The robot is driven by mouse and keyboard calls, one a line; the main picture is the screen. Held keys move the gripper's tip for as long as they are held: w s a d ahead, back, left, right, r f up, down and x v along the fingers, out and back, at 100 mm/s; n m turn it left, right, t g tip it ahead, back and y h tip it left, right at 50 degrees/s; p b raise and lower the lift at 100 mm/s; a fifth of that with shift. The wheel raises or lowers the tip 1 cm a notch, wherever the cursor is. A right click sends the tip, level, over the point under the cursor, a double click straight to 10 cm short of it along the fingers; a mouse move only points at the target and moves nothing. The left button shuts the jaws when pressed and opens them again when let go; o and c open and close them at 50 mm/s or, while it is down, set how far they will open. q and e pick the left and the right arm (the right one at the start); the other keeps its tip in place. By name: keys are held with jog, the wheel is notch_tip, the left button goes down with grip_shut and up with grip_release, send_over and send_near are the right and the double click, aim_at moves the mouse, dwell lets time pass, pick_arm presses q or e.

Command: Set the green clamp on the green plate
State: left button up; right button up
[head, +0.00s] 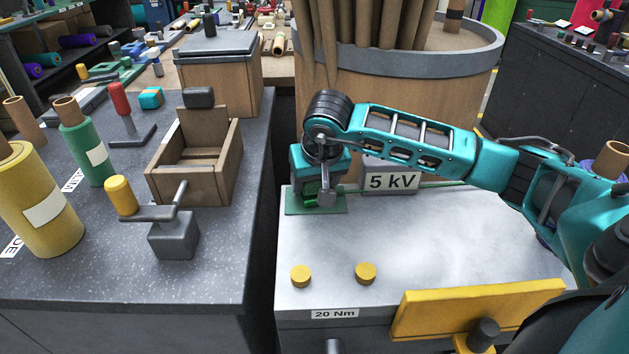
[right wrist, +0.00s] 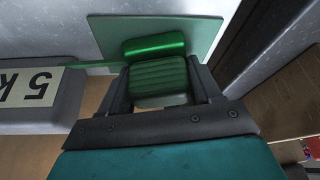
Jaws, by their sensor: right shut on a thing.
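The green clamp (right wrist: 158,80) is between the two dark fingers of my right gripper (right wrist: 162,88) in the right wrist view. It has a rounded, shiny green bar and a ribbed body. My right gripper (head: 314,194) points down over the green plate (head: 335,208) in the head view and hides most of the clamp. The flat green plate (right wrist: 200,32) lies just past the clamp in the right wrist view. The clamp is over or on the plate; I cannot tell whether it touches. My left gripper is not in view.
A grey block marked 5 kV (head: 391,178) stands close beside the plate. Two yellow knobs (head: 301,276) (head: 366,273) are near the front of the pale bench top (head: 470,240). A wooden box (head: 190,185) and felt rolls (head: 85,145) stand on the dark left bench (head: 100,260).

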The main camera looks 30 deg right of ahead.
jog(key=shift+f, duration=0.2)
jog(key=o, duration=1.3)
jog(key=shift+o, duration=0.2)
jog(key=shift+r, duration=0.1)
jog(key=p+v, duration=0.2)
jog(key=v, duration=1)
jog(key=shift+s+r, duration=0.2)
jog(key=shift+r, duration=0.1)
